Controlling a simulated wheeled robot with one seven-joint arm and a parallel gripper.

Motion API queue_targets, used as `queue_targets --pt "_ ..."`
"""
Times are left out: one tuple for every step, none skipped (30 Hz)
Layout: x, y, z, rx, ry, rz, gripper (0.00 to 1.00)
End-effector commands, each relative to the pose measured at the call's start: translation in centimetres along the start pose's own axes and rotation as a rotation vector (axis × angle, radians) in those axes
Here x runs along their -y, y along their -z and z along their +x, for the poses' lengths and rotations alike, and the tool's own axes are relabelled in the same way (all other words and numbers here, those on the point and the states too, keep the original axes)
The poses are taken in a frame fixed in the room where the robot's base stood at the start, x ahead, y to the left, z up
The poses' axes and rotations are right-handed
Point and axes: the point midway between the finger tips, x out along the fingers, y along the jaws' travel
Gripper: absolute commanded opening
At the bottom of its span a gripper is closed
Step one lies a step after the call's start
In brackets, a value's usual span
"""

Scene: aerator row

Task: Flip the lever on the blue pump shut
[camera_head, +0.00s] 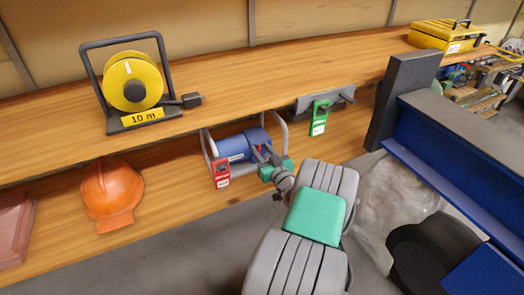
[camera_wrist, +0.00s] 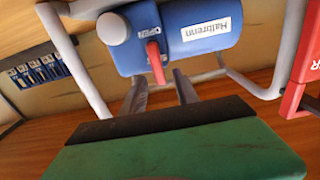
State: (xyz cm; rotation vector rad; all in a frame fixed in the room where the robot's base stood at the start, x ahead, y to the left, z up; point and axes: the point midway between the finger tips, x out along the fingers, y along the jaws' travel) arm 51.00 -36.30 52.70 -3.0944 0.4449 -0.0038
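The blue pump (camera_head: 232,147) sits in a grey tube frame on the lower shelf. In the wrist view the pump body (camera_wrist: 185,28) shows a white name label, and its red lever (camera_wrist: 156,62) sticks out beside the word OPEN.
A red tag (camera_head: 221,174) hangs at the frame's left; a green tag (camera_head: 319,118) hangs farther right. A yellow cable reel (camera_head: 132,82) stands on the upper shelf (camera_head: 225,88), above left. An orange helmet (camera_head: 110,193) is at the lower left. A dark post (camera_head: 400,95) stands right.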

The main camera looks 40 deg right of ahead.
Motion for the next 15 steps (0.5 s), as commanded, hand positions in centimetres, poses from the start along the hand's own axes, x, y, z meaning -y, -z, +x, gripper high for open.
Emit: queue_targets --pt "0.0 0.0 0.0 0.000 0.000 0.000 0.36" --pt "0.0 0.0 0.0 0.000 0.000 0.000 0.36" --pt "0.0 0.0 0.0 0.000 0.000 0.000 0.36" --pt "0.0 0.0 -0.1 0.000 0.000 0.000 0.36" --pt "0.0 0.0 -0.2 0.001 0.000 0.001 0.36" --pt "0.0 0.0 -0.6 0.002 -0.001 0.001 0.36" --pt "-0.1 0.1 -1.0 0.003 -0.001 0.001 0.36" --pt "-0.1 0.1 -1.5 0.002 -0.003 0.002 0.36" --pt "-0.1 0.1 -2.3 0.003 -0.004 0.002 0.36" --pt "-0.1 0.2 -2.9 0.001 -0.005 0.004 0.36" --pt "-0.2 0.2 -3.6 0.003 -0.005 0.002 0.36" --pt "-0.2 0.2 -4.5 0.002 -0.006 0.003 0.36" --pt "-0.1 0.2 -5.1 0.002 -0.004 0.004 0.36" --pt "-0.1 0.2 -5.7 0.001 -0.005 0.002 0.36" --pt "-0.1 0.2 -6.3 0.002 -0.004 0.003 0.36"
